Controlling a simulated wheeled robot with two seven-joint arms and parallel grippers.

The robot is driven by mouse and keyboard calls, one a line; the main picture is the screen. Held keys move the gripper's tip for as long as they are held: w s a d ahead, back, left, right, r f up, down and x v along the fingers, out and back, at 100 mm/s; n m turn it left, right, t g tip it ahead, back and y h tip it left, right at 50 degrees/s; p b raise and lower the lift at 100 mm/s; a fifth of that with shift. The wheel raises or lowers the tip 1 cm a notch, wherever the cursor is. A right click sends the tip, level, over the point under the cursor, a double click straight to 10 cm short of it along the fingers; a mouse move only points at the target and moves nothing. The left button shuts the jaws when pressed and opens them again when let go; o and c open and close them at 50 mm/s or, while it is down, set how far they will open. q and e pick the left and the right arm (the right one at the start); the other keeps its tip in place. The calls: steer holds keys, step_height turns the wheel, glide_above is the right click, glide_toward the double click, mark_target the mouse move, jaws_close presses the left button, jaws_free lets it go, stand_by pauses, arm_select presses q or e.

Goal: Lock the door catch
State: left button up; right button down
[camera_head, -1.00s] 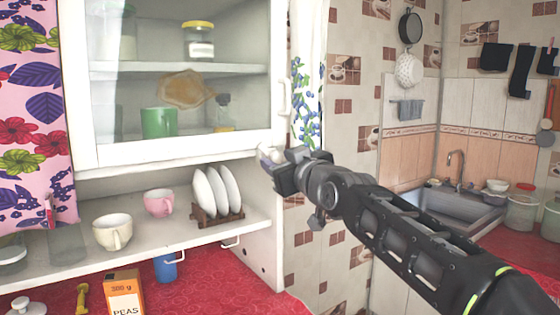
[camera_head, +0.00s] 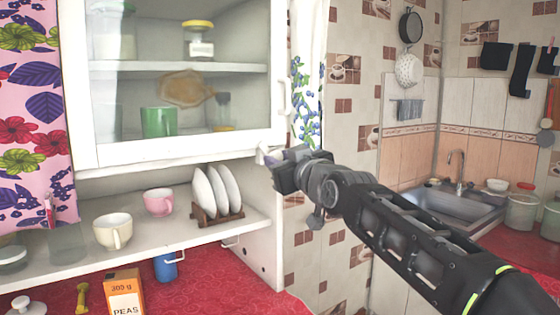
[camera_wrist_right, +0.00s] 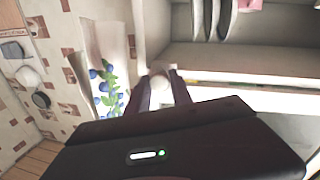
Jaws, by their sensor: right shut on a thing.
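The wall cabinet's glass door (camera_head: 180,150) is closed against its frame, with a white handle (camera_head: 281,97) on its right side. The white catch (camera_head: 263,157) is at the lower right corner of the cabinet, just below the door. My right gripper (camera_head: 272,161) reaches in from the right and is shut on the catch. In the right wrist view the rounded white catch (camera_wrist_right: 160,72) shows between the two fingertips (camera_wrist_right: 162,82). The fingers hide part of the catch, so I cannot tell its exact angle. My left gripper is not in view.
Under the cabinet, an open shelf (camera_head: 180,235) holds a plate rack (camera_head: 217,215), a cream cup (camera_head: 112,231) and a pink cup (camera_head: 158,202). A peas box (camera_head: 124,293) stands on the red counter. A curtain (camera_head: 306,90) hangs close right of the cabinet.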

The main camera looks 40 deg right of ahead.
steer(key=m, duration=0.4)
steer(key=shift+r+g+y+p, duration=0.15)
steer(key=shift+g+y+p, duration=0.15)
steer(key=shift+g, duration=0.1)
steer(key=shift+m+y+p, duration=0.3)
steer(key=shift+m, duration=1.4)
steer(key=c, duration=1.1)
jaws_free()
steer(key=shift+c, duration=0.2)
steer(key=shift+s, duration=0.15)
steer(key=s+a+b, duration=0.1)
steer(key=s, duration=0.6)
steer(key=shift+s+a+r+b, duration=0.15)
steer(key=shift+s+r+b, duration=0.05)
steer(key=shift+r+b, duration=0.25)
